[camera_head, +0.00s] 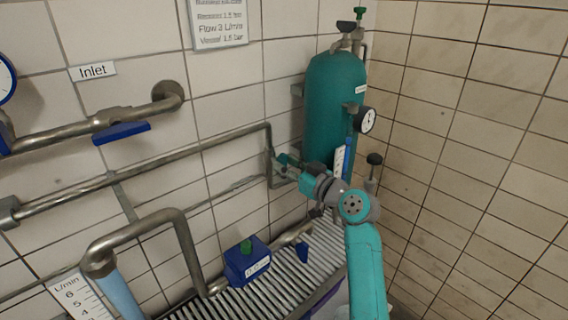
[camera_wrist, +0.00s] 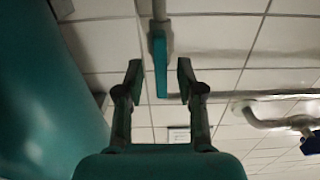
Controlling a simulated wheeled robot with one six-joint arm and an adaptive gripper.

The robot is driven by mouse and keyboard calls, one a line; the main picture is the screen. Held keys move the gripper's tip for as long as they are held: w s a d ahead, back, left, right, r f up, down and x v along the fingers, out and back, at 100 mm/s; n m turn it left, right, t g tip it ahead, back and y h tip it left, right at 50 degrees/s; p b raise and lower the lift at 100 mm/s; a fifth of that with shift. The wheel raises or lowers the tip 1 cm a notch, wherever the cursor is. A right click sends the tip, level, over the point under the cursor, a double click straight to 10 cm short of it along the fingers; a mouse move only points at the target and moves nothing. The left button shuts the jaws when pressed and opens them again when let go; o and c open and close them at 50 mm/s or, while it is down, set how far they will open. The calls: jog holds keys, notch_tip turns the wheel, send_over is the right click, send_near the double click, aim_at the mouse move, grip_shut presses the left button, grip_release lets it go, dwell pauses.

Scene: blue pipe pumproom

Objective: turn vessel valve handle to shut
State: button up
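The vessel valve handle (camera_wrist: 160,66) is a flat teal lever on a grey pipe fitting in the wrist view. It points along the picture's vertical, in line with the pipe above it. My gripper (camera_wrist: 157,80) is open, with one finger on each side of the lever and a gap visible on both sides. In the head view my gripper (camera_head: 287,164) is at the pipe left of the green vessel (camera_head: 335,95), and the lever there is mostly hidden by it. The vessel also fills the left of the wrist view (camera_wrist: 40,110).
A gauge (camera_head: 367,120) is on the vessel's right side. A blue inlet lever (camera_head: 121,132) is on the upper left pipe. A blue box with a green knob (camera_head: 246,265) is near the ribbed grating (camera_head: 275,292). Tiled walls close the corner behind and right.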

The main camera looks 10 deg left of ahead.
jog(key=shift+w+a, duration=0.35)
jog(key=shift+a, duration=0.2)
grip_shut()
